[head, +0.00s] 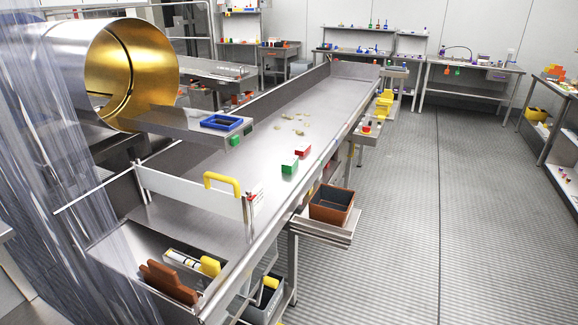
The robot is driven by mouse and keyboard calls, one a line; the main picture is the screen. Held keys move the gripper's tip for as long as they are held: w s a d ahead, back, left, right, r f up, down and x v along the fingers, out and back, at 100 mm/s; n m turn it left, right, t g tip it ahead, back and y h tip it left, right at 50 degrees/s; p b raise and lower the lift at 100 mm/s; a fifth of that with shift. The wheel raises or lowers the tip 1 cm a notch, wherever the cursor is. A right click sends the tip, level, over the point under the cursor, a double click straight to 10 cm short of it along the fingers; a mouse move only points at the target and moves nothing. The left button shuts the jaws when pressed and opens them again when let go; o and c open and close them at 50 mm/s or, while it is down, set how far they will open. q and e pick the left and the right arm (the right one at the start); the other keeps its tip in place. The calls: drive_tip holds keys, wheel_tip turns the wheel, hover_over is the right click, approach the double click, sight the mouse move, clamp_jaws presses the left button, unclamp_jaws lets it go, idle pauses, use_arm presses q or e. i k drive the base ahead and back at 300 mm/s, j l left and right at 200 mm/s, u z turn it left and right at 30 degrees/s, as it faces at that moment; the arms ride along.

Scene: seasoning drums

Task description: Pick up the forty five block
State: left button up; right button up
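No block shows a readable "forty five" marking, so I cannot tell which one it is. A green block (289,167) sits near the right edge of the long steel table (240,160). A red block (303,151) with a pale face sits just behind it. Another small green block (235,141) is at the end of the raised steel shelf, beside a blue-rimmed tray (221,122). Brown blocks (169,282) lie in the steel bin at the near end of the table. Neither of my grippers is in view.
A white gate with a yellow handle (222,183) crosses the table's near end. A gold-lined drum (110,75) stands at left, behind clear strips. A brown bin (331,205) sits on a side shelf. The ribbed floor at right is clear.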

sight(290, 164)
drive_tip(key=i+l+z, duration=0.45)
drive_tip(key=i+z, duration=0.25)
drive_tip(key=i, duration=0.15)
drive_tip(key=i+l+z, duration=0.1)
drive_tip(key=i, duration=0.75)
drive_tip(key=i+l, duration=0.2)
drive_tip(key=i, duration=0.65)
drive_tip(key=i+l+u, duration=0.1)
drive_tip(key=i+u, duration=0.2)
drive_tip(key=u, duration=0.15)
drive_tip(key=i+l+u, duration=0.25)
drive_tip(key=u, duration=0.2)
drive_tip(key=i+l+u, duration=0.5)
drive_tip(key=l+u, duration=0.2)
drive_tip(key=u, duration=0.15)
